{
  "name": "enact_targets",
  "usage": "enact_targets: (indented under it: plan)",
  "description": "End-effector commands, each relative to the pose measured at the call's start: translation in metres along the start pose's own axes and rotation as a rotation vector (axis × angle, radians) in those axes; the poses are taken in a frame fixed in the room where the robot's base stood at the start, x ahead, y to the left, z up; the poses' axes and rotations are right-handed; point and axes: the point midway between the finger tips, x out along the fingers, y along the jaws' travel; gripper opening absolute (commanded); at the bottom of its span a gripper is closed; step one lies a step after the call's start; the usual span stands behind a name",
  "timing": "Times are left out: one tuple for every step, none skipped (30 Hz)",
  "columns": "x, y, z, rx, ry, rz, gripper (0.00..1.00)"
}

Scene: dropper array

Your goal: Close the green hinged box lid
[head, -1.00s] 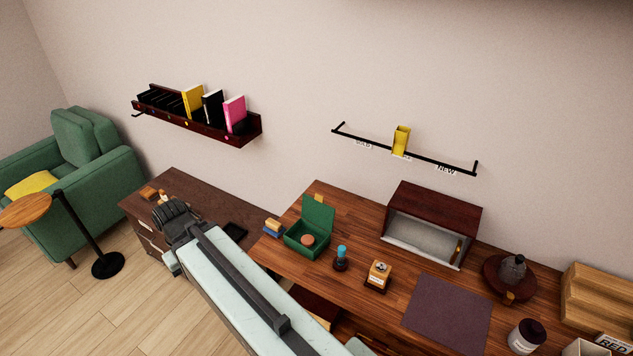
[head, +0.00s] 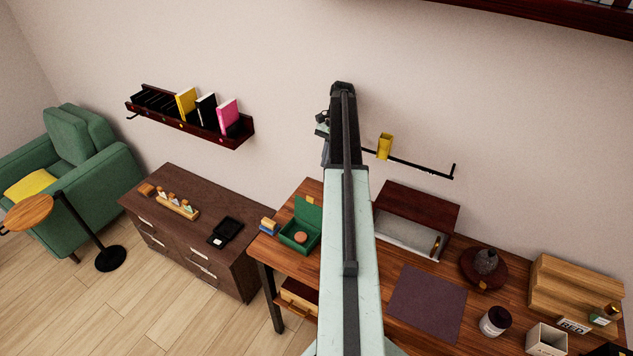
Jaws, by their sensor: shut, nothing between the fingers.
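The green hinged box (head: 287,243) stands on the wooden desk, left of my raised arm. Its lid (head: 308,214) stands up open at the back, and a round orange-brown thing (head: 300,237) lies inside. My gripper (head: 322,122) shows only in part, at the far end of my arm, high in front of the wall. It is shut and empty, above the box in the picture and well apart from it. The arm hides most of the fingers.
A dark red open-fronted cabinet (head: 420,207) and a purple mat (head: 428,294) are to the right. A wall rail with a yellow holder (head: 385,146) is near my arm's end.

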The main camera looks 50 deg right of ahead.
Motion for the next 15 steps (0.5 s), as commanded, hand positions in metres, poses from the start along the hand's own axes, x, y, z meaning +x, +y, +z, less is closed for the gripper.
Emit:
enact_targets:
  plan:
    - [-0.004, 0.004, -0.004, 0.012, -0.004, -0.003, 0.0]
    - [-0.004, 0.005, -0.005, 0.015, -0.004, -0.004, 0.0]
    - [-0.003, 0.005, -0.005, 0.016, -0.005, -0.004, 0.0]
    - [-0.002, 0.005, -0.005, 0.015, -0.004, -0.004, 0.0]
    - [-0.001, 0.005, -0.005, 0.015, -0.004, -0.004, 0.0]
    - [0.001, 0.005, -0.005, 0.014, -0.004, -0.004, 0.0]
    - [0.004, 0.005, -0.005, 0.014, -0.004, -0.003, 0.0]
    - [0.006, 0.005, -0.005, 0.014, -0.004, -0.003, 0.0]
    - [0.01, 0.005, -0.005, 0.013, -0.003, -0.003, 0.0]
    - [0.014, 0.005, -0.005, 0.013, -0.003, -0.003, 0.0]
    - [0.019, 0.005, -0.006, 0.013, -0.003, -0.003, 0.0]
    - [0.025, 0.005, -0.006, 0.012, -0.003, -0.003, 0.0]
    - [0.031, 0.005, -0.006, 0.012, -0.003, -0.003, 0.0]
    - [0.037, 0.005, -0.006, 0.012, -0.003, -0.003, 0.0]
    - [0.046, 0.005, -0.007, 0.011, -0.003, -0.003, 0.0]
